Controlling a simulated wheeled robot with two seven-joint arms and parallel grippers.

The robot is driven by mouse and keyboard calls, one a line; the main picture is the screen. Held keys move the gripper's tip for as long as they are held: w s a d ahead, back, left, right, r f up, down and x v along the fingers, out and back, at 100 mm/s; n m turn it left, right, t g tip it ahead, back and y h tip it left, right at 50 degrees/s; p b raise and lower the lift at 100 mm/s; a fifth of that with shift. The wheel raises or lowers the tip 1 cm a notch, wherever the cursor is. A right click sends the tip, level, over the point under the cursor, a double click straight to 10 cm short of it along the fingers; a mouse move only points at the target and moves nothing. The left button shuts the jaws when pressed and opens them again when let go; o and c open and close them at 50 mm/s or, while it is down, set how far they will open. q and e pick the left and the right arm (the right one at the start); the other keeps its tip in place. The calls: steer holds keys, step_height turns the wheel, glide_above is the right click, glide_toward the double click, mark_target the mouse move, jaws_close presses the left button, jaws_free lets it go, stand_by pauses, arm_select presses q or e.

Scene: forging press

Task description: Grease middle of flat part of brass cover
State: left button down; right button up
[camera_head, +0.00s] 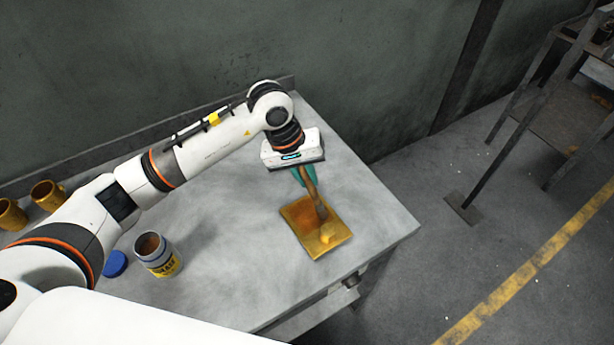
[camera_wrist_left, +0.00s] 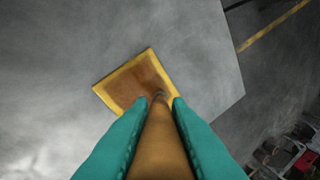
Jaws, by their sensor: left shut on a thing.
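The brass cover (camera_head: 298,223) lies on the grey table as a yellow square plate. In the left wrist view the cover (camera_wrist_left: 117,89) shows a yellow rim around a brown inner area. My left gripper (camera_head: 304,176) is above the cover's far side, its teal fingers shut on a brown brush handle (camera_head: 312,190). The handle (camera_wrist_left: 160,140) runs down the middle of the left wrist view, and its far end reaches over the cover near one corner. Contact there cannot be told. My right gripper is not in view.
An open can (camera_head: 160,262) with brown contents stands at the left, beside a blue lid (camera_head: 115,263). Two brass-coloured cups (camera_head: 47,195) stand farther left. A wall runs behind the table. The table (camera_head: 225,265) is clear between can and cover.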

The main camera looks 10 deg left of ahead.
arm_select(q)
steer(key=shift+r, duration=1.5)
